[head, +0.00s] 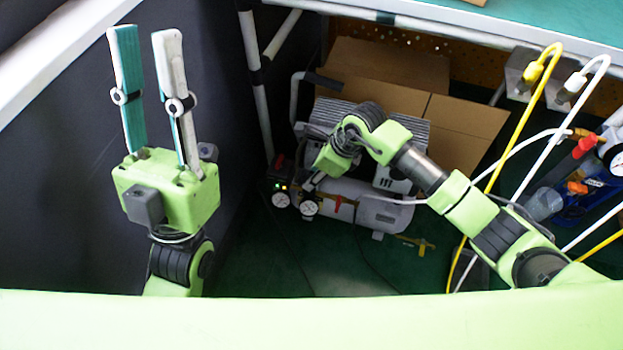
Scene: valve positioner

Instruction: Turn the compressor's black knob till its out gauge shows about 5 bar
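The compressor (345,199) stands on the dark green floor under the bench, with a pale tank and a finned grey motor. Two small round white gauges sit at its left front, a left gauge (281,200) and a right gauge (309,208). Their needles are too small to read. My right gripper (312,184) reaches down from the right to the compressor's front left, just above the gauges. Its fingers are mostly hidden, and the black knob cannot be made out there. My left gripper (146,44) points up at the left, open and empty, far from the compressor.
An open cardboard box (470,125) stands behind the compressor. Yellow and white cables (519,125) hang at the right from sockets. A blue device (590,195) with a gauge is at the right edge. White bench legs (256,85) stand left of the compressor. A dark wall is at the left.

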